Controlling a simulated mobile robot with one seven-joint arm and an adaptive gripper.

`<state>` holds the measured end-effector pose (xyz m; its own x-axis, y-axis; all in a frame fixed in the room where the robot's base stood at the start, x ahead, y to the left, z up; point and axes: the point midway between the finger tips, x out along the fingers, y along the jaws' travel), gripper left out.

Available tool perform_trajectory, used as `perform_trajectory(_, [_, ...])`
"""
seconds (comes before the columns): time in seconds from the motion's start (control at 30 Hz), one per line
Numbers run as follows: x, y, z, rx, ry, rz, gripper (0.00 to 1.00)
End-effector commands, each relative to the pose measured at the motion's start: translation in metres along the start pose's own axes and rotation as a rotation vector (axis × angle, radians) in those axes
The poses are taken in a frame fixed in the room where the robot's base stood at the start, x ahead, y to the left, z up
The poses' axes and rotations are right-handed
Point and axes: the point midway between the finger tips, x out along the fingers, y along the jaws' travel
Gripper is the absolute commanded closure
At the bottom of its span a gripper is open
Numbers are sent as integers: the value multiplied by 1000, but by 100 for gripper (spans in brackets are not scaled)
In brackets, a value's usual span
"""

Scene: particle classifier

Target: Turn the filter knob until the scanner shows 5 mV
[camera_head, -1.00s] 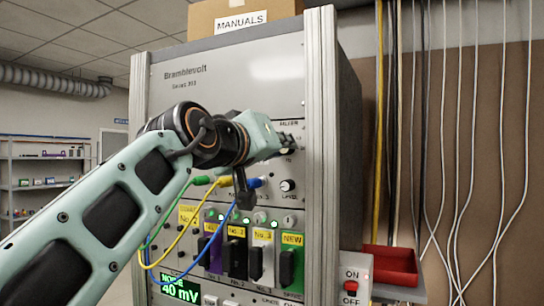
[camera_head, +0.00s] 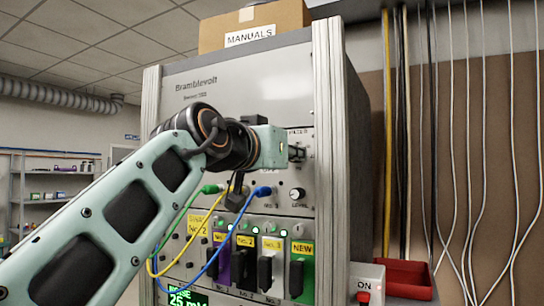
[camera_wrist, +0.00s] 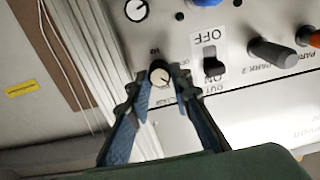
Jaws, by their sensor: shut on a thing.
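The filter knob (camera_wrist: 160,76) is a small round knob with a white face and a pointer line, on the grey panel in the wrist view. My gripper (camera_wrist: 158,88) has its two fingers on either side of the knob, shut on it. In the head view my gripper (camera_head: 284,150) reaches the upper right of the panel and mostly hides the knob. The scanner display (camera_head: 187,298) shows green digits that read about 25 mV. It is cut off by the bottom edge, and my arm stands close to its left.
The level knob (camera_head: 297,194) is just below the filter knob. An OFF/ON switch (camera_wrist: 210,62) sits close beside my right finger in the wrist view. Green, yellow and blue cables (camera_head: 211,262) hang below my gripper. A red tray (camera_head: 405,279) stands right of the cabinet.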

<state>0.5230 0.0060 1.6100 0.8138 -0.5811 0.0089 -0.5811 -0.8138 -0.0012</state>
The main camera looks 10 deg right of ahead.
Motion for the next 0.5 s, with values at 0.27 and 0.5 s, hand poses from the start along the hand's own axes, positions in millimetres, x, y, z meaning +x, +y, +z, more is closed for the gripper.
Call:
perform_trajectory(0.27, [0,0,1,0,-2,1,79])
perform_trajectory(0.5, [0,0,0,-1,-1,0,63])
